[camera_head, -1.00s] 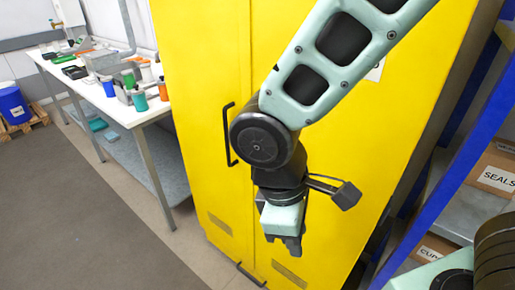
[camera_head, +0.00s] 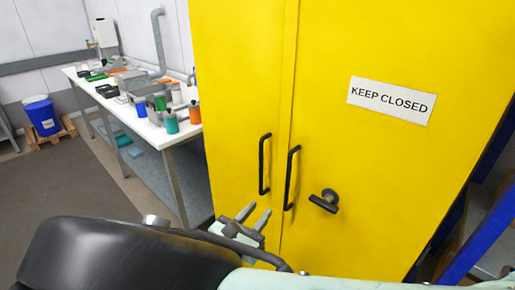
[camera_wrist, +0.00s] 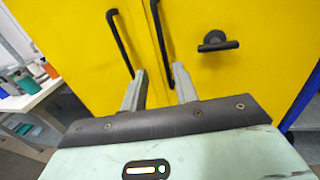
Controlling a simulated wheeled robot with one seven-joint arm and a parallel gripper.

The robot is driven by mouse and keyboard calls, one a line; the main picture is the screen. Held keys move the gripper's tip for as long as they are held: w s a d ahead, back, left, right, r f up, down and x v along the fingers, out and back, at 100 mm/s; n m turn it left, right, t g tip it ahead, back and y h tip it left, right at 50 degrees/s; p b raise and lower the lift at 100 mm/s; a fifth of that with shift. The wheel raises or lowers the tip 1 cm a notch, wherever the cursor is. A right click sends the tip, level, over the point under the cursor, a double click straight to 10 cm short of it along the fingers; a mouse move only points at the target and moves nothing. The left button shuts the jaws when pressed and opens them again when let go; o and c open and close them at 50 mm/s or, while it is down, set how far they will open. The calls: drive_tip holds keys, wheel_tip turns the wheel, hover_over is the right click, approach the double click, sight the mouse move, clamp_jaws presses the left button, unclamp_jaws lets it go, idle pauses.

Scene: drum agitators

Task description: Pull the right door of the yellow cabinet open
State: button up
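The yellow cabinet's right door (camera_head: 350,190) looks shut and bears a "KEEP CLOSED" sign (camera_head: 391,100). Its black vertical bar handle (camera_head: 291,178) is near the middle seam, with a dark lever latch (camera_head: 325,200) to its right. The left door (camera_head: 238,90) has its own black bar handle (camera_head: 264,164). My gripper (camera_head: 255,216) is low in front of the left door, below the handles. In the wrist view my gripper (camera_wrist: 157,82) is open, its two fingers apart and empty. The right handle (camera_wrist: 160,40) shows between and beyond them, its lower end near the right fingertip.
A white workbench (camera_head: 150,128) with bottles and tools stands left of the cabinet. A blue drum (camera_head: 42,116) sits on a pallet at the far left. A blue rack post (camera_head: 485,235) is close on the right. The grey floor at left is clear.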

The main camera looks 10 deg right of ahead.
sight(287, 176)
drive_tip(key=p+x, duration=0.5)
drive_tip(key=x, duration=1)
drive_tip(key=shift+d+r, duration=0.1)
drive_tip(key=shift+d, duration=0.15)
drive_tip(key=shift+p+x, duration=0.35)
drive_tip(key=shift+x, duration=0.55)
clamp_jaws()
